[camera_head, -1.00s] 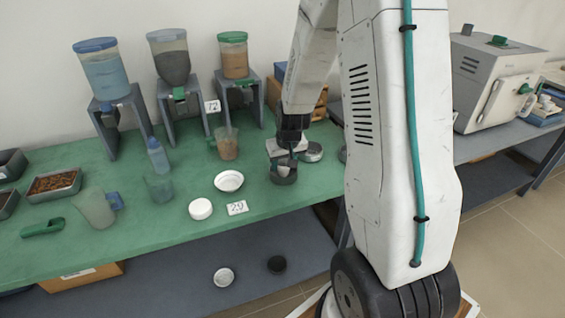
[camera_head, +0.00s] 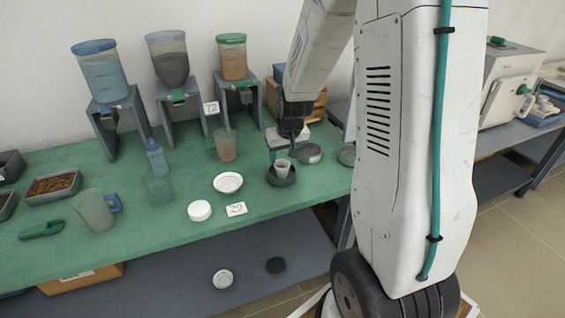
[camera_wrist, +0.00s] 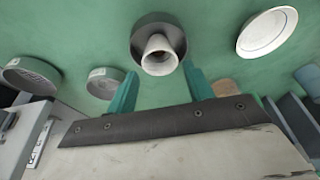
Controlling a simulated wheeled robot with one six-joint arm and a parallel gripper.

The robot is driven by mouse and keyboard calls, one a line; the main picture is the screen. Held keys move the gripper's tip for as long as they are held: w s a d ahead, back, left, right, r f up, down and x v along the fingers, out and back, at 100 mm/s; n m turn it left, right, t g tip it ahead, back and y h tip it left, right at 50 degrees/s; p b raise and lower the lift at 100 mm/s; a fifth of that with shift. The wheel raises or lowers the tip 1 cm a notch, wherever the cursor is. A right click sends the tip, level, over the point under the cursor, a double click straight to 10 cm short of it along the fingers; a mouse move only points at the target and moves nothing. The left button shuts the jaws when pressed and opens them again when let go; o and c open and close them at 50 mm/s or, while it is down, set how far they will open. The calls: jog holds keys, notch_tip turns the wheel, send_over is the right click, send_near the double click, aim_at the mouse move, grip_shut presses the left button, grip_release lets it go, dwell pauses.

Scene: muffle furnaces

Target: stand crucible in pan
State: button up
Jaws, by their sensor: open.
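The crucible (camera_head: 282,168) is a small pale cup standing upright inside a dark round pan (camera_head: 283,181) on the green bench. In the wrist view the crucible (camera_wrist: 159,56) stands within the dark pan (camera_wrist: 140,30), toward the pan's near side, with its mouth facing the camera. My gripper (camera_head: 287,143) is just behind and above the pan in the head view. In the wrist view my gripper's two green fingers (camera_wrist: 160,82) are spread wide, with nothing between them. They are apart from the crucible.
A beaker (camera_head: 225,146) stands behind, below the hoppers (camera_head: 232,60).

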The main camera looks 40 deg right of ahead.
jog(key=s+a+r+n, duration=0.1)
jog(key=s+a+r, duration=0.45)
jog(key=r, duration=0.25)
jog(key=s+a+r+n, duration=0.1)
jog(key=s+a+r, duration=0.4)
jog(key=s+r, duration=0.15)
jog(key=s+a+r+g, duration=0.1)
jog(key=s+a+r, duration=0.1)
jog(key=s, duration=0.5)
jog(key=s+a+r+n+g+y, duration=0.1)
jog(key=s+a+r, duration=0.1)
jog(key=s+a, duration=0.2)
jog(key=s, duration=0.3)
jog(key=shift+r, duration=0.35)
